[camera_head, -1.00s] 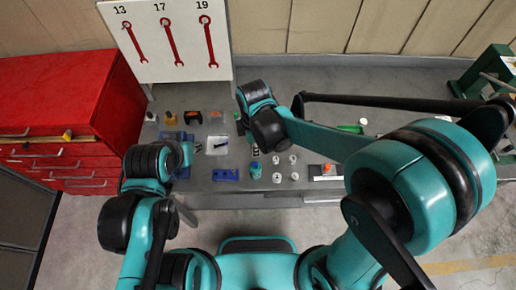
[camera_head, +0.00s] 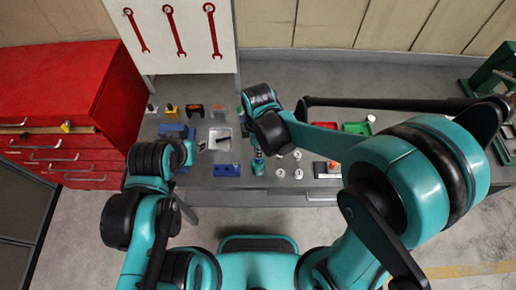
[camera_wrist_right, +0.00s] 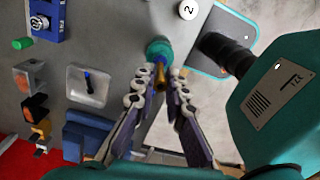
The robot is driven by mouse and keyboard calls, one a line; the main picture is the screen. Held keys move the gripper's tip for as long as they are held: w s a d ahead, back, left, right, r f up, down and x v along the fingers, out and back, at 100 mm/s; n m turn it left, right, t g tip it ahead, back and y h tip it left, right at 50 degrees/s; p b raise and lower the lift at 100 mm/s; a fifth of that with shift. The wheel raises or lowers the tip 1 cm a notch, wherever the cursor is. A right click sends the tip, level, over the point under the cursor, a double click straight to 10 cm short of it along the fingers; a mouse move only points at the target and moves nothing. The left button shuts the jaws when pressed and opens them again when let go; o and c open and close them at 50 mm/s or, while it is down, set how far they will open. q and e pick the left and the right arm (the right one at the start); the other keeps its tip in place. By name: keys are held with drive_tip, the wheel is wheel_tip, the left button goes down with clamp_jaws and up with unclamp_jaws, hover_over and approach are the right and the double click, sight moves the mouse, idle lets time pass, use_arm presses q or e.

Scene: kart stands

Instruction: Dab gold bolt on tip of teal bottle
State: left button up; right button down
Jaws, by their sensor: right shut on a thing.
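The teal bottle (camera_head: 258,166) stands near the front edge of the grey bench. In the right wrist view the teal bottle (camera_wrist_right: 158,48) is just beyond my fingertips. My right gripper (camera_wrist_right: 163,76) is shut on the gold bolt (camera_wrist_right: 160,77), whose far end overlaps the bottle's top in the picture. I cannot tell whether they touch. In the head view my right gripper (camera_head: 255,148) is right above the bottle, mostly hidden by its own wrist. My left gripper (camera_head: 201,146) hangs over the left part of the bench, its fingers too small to judge.
Several white pieces (camera_head: 280,173) stand right of the bottle. A blue block (camera_head: 227,170) and a pale tray (camera_head: 220,131) with a dark item lie to its left. A green tray (camera_head: 357,128) is farther right. A red cabinet (camera_head: 75,80) stands at the left.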

drive_tip(key=shift+f+b, duration=0.6)
idle(1.6)
drive_tip(key=shift+r, duration=0.1)
drive_tip(key=shift+r+p, duration=2.7)
drive_tip(key=shift+r, duration=0.8)
drive_tip(key=shift+f, duration=0.1)
